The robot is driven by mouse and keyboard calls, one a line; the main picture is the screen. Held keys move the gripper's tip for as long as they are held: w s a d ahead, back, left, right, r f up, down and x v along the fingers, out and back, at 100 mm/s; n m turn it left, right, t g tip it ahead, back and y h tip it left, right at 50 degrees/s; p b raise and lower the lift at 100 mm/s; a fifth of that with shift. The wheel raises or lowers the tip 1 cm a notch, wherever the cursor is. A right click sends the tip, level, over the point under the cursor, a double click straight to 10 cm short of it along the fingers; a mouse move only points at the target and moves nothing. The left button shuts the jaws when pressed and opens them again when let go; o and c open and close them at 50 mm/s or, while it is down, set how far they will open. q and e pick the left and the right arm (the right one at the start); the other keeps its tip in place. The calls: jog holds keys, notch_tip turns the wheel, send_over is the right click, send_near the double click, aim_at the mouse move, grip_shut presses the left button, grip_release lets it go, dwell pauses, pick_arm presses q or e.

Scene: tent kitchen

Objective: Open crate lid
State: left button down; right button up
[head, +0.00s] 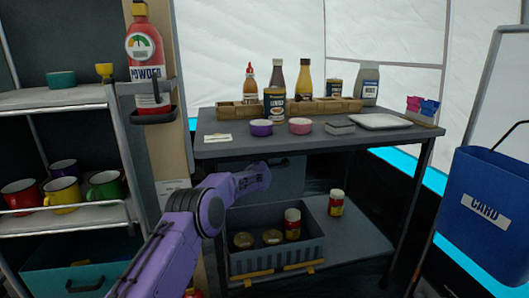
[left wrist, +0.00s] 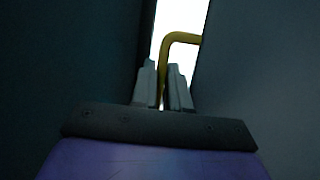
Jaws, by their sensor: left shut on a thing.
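The grey crate (head: 308,256) stands on the table's lower shelf with its top open. Several jars and tins show inside it. A dark grey panel (head: 287,180), which looks like its lid, stands raised at the back of the crate. My left gripper (head: 262,174) is in front of this panel, partly hiding it. In the left wrist view the fingers (left wrist: 163,88) are shut on a yellow bar-shaped handle (left wrist: 180,38), between two dark surfaces. The head view does not show the grip clearly. My right gripper is in neither view.
The tabletop (head: 230,150) above the crate holds bottles, bowls and a tray (head: 380,121). A mug rack (head: 70,217) is at left, a blue bin (head: 485,210) at right.

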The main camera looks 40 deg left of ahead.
pick_arm(q)
jog(key=shift+w+a, duration=0.1)
jog(key=shift+a, duration=0.05)
dwell(0.3)
jog(key=c, duration=1.5)
grip_release()
jog(key=p+v, duration=0.3)
jog(key=v, duration=0.7)
jog(key=shift+s+f, duration=0.1)
jog(key=shift+s, duration=0.15)
